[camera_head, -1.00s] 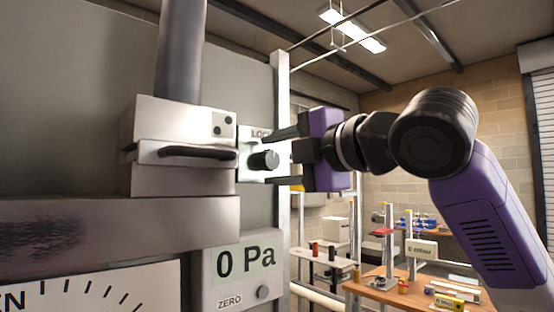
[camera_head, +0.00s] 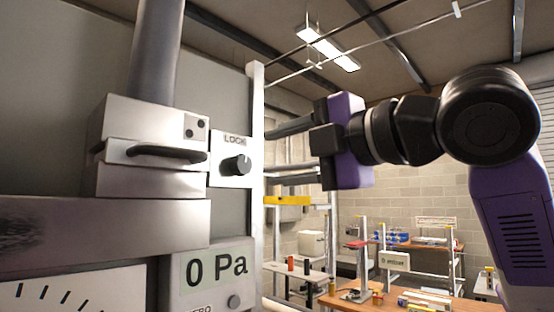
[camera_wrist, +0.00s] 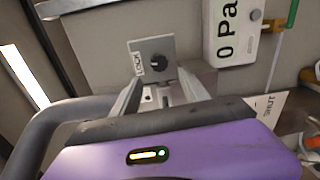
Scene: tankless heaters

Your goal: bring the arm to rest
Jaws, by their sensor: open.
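My gripper (camera_head: 292,153) is open and empty, with its two dark fingers one above the other, pointing left. It is to the right of the LOCK panel (camera_head: 222,181) with its black knob (camera_head: 236,165). In the head view there is a gap between the knob and the fingers. My purple and black arm reaches in from the right.
A grey block with a black handle (camera_head: 160,153) and a "0 Pa" display (camera_head: 215,268) are on the left. A grey upright post (camera_head: 257,200) stands beside the panel. Workbenches (camera_head: 440,292) with small items stand in the right background.

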